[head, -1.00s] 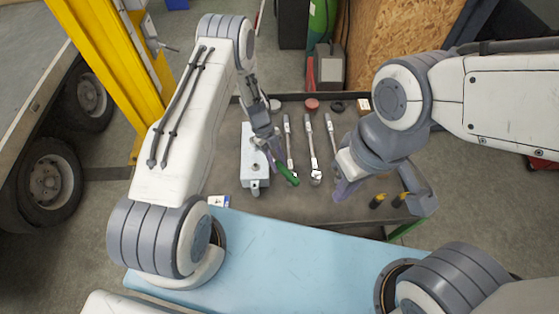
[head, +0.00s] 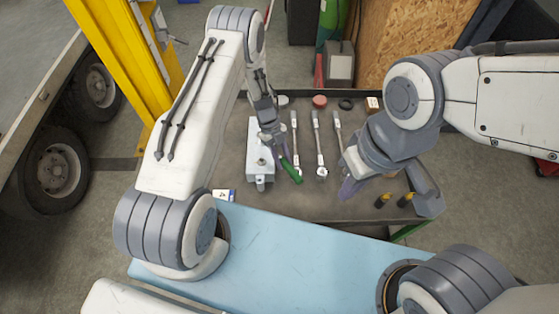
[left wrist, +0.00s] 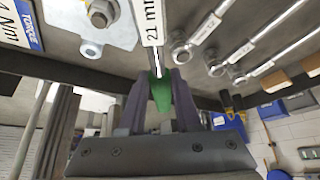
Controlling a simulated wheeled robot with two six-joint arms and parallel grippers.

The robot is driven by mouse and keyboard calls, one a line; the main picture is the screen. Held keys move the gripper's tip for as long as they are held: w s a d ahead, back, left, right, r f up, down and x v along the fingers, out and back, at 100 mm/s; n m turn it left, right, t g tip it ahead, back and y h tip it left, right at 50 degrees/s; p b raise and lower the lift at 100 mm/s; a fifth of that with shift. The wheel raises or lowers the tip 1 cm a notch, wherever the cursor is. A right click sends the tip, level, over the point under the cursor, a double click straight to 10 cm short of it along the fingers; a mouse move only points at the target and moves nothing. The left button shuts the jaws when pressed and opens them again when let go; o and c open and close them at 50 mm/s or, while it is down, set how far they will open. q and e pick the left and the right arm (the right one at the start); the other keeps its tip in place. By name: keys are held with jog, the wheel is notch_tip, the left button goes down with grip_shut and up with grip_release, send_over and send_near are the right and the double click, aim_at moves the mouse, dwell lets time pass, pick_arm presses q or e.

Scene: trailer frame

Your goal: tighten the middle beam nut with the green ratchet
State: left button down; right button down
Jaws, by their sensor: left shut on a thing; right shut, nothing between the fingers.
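The green ratchet (head: 291,171) is in my left gripper (head: 281,150), low over the workbench and just right of a pale metal block (head: 257,172). A hex nut (left wrist: 100,14) shows on the block's plate there. I cannot tell whether the ratchet touches the bench. My right gripper (head: 350,187) is shut and empty over the bench's right part. The yellow beam (head: 122,60) stands at the left; I cannot make out its middle nut.
Several long silver wrenches (head: 318,145) lie right of the ratchet on the dark bench (head: 230,150). Two black-and-yellow items (head: 383,201) lie at its right. A light blue surface (head: 290,250) is in front. The trailer wheel (head: 55,175) is at the left.

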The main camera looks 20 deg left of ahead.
pick_arm(q)
jog(key=shift+w+d+n+t+h+b, duration=0.2)
jog(key=shift+w+d+n+t, duration=0.35)
jog(key=shift+w+n, duration=0.85)
jog(key=shift+w+d+n+t+h+b, duration=0.3)
jog(key=shift+w+n+t, duration=0.4)
jog(key=shift+w+n, duration=0.7)
jog(key=shift+w+d+n+t+h, duration=0.1)
jog(key=shift+w+d+n+t, duration=0.5)
jog(key=shift+w+n, duration=0.8)
jog(key=shift+w+a+n+t, duration=0.2)
jog(key=shift+w+n+t, duration=0.2)
jog(key=shift+w+n, duration=0.35)
jog(key=shift+w+a+n+t, duration=0.15)
jog(key=shift+w+n+t, duration=0.3)
jog(key=shift+w, duration=0.5)
jog(key=shift+s+d+r+m+g+p, duration=0.1)
jog(key=shift+s+d+m+g+p, duration=0.1)
jog(key=shift+s+m+g+p, duration=0.35)
jog(key=shift+s+m, duration=0.25)
jog(key=shift+s, duration=0.25)
